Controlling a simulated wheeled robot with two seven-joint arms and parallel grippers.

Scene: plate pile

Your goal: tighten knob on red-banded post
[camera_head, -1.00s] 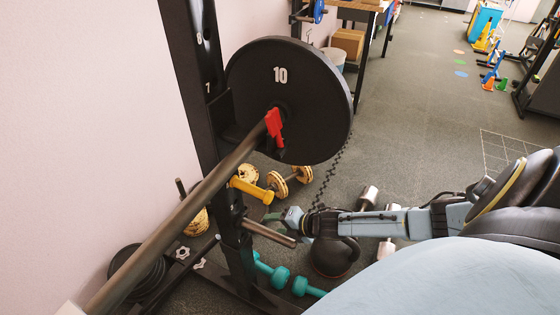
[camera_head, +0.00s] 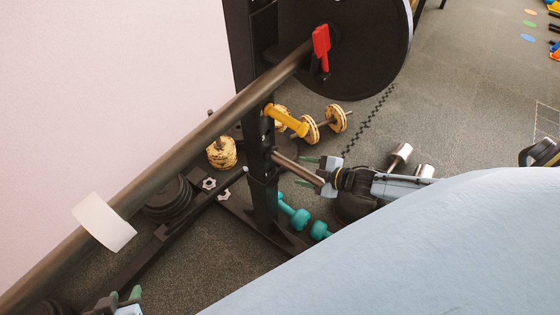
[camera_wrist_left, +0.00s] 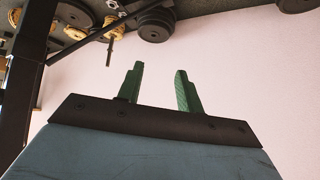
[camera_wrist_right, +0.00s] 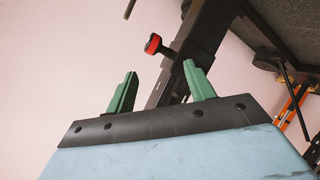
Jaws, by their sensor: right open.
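A knob (camera_wrist_right: 153,44) with a red band and a black end sticks out from a black post (camera_wrist_right: 196,42) in the right wrist view. My right gripper (camera_wrist_right: 160,86) is open and empty, with the knob beyond and between its fingertips, apart from them. In the head view my right gripper (camera_head: 319,175) is near a metal peg on the black rack upright (camera_head: 263,170); I cannot make out the red-banded knob there. My left gripper (camera_head: 125,296) shows at the bottom left edge of the head view. In the left wrist view my left gripper (camera_wrist_left: 160,78) is open and empty.
A long bar (camera_head: 190,135) with a white sleeve crosses the head view, carrying a black plate (camera_head: 370,40) and a red clip (camera_head: 321,45). Teal dumbbells (camera_head: 298,217) and plates (camera_head: 170,198) lie on the floor.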

